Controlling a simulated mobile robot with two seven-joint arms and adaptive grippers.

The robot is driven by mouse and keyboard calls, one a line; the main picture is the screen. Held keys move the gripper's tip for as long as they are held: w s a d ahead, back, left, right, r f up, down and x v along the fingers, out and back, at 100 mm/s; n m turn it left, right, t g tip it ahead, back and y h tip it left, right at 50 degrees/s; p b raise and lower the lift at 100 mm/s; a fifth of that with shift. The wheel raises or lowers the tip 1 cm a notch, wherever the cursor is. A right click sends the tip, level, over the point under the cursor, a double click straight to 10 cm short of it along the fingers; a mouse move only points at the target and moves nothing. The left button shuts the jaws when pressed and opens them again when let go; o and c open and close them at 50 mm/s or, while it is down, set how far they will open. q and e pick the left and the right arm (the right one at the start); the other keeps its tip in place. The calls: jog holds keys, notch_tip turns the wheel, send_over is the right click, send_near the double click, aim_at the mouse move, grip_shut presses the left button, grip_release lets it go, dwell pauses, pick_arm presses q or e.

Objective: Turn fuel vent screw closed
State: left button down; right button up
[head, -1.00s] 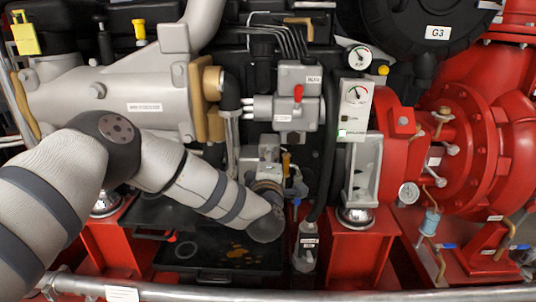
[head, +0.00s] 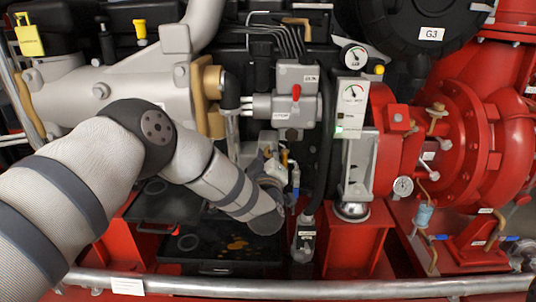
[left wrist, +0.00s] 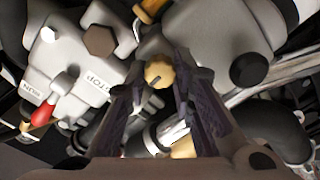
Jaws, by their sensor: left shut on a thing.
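The fuel vent screw (left wrist: 158,74) is a small round brass-coloured head with a dark slot, seen in the left wrist view. My left gripper (left wrist: 163,72) has its two dark fingers on either side of the screw and is shut on it. In the head view my left gripper (head: 268,165) reaches into the engine below the grey control box, mostly hidden behind my own wrist. I cannot make out the screw in the head view. My right gripper is in neither view.
The grey control box (head: 286,112) has a red lever (head: 296,92), also seen in the left wrist view (left wrist: 42,115). A black hose (head: 325,140) and gauge panel (head: 351,105) stand to its right. A black tray (head: 225,250) lies below; a metal rail (head: 350,289) crosses the front.

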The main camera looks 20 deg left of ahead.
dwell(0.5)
pick_arm(q)
jog(key=c, duration=1.4)
grip_release()
jog(key=shift+o, duration=0.2)
jog(key=shift+s, duration=0.1)
jog(key=v, duration=1.2)
